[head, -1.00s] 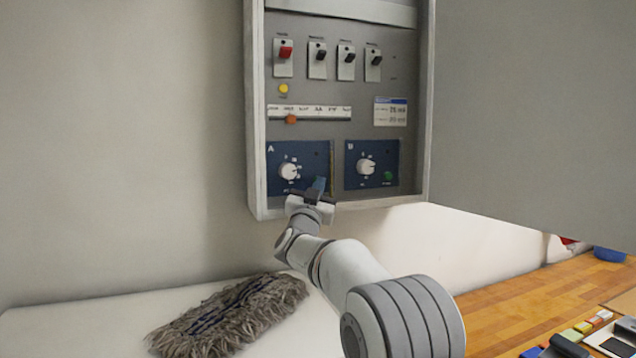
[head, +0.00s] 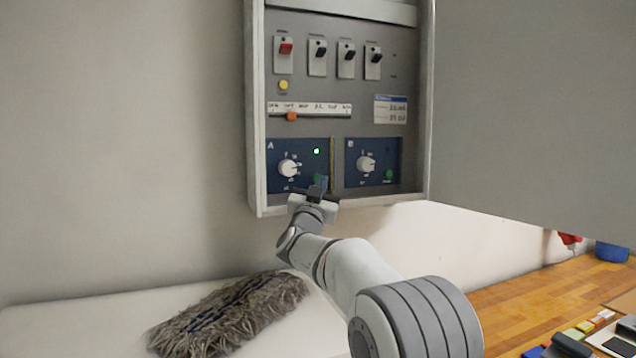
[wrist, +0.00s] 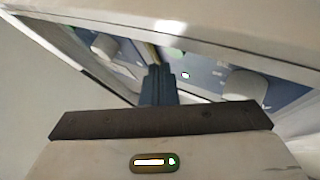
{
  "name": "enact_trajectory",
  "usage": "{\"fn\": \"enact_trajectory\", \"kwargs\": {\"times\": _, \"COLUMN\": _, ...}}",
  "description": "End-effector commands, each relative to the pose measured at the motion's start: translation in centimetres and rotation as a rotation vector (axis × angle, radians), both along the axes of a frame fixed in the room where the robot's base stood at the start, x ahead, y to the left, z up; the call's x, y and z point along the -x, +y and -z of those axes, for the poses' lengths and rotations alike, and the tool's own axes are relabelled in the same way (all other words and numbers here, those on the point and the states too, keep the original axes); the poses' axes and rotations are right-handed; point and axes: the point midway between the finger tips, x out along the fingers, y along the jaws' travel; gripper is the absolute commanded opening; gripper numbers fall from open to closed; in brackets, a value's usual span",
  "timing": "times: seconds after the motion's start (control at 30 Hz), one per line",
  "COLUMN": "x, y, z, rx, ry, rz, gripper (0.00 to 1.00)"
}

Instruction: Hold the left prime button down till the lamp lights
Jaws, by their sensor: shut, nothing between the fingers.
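The left panel, marked A (head: 275,182), is blue with a white knob (head: 288,168). The fingers (wrist: 158,84) lie side by side in the wrist view. The right panel's green button (head: 389,175) is apart from my gripper.
The cabinet's lower rim (head: 375,202) lies close to my gripper. A grey mop head (head: 230,314) lies below on the white surface.

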Motion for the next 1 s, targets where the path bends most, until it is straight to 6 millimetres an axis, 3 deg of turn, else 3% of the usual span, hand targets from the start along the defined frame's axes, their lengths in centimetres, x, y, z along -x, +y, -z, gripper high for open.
{"fn": "enact_trajectory", "kwargs": {"times": 0.17, "x": 0.1, "y": -0.1, "z": 0.0, "rx": 0.0, "ry": 0.0, "rz": 0.0, "gripper": 0.0}}
{"fn": "enact_trajectory", "kwargs": {"times": 0.7, "x": 4.5, "y": -1.9, "z": 0.1, "rx": 0.0, "ry": -0.001, "rz": 0.0, "gripper": 0.0}}
{"fn": "enact_trajectory", "kwargs": {"times": 1.0, "x": 4.6, "y": -1.9, "z": 0.0, "rx": 0.0, "ry": 0.0, "rz": 0.0, "gripper": 0.0}}
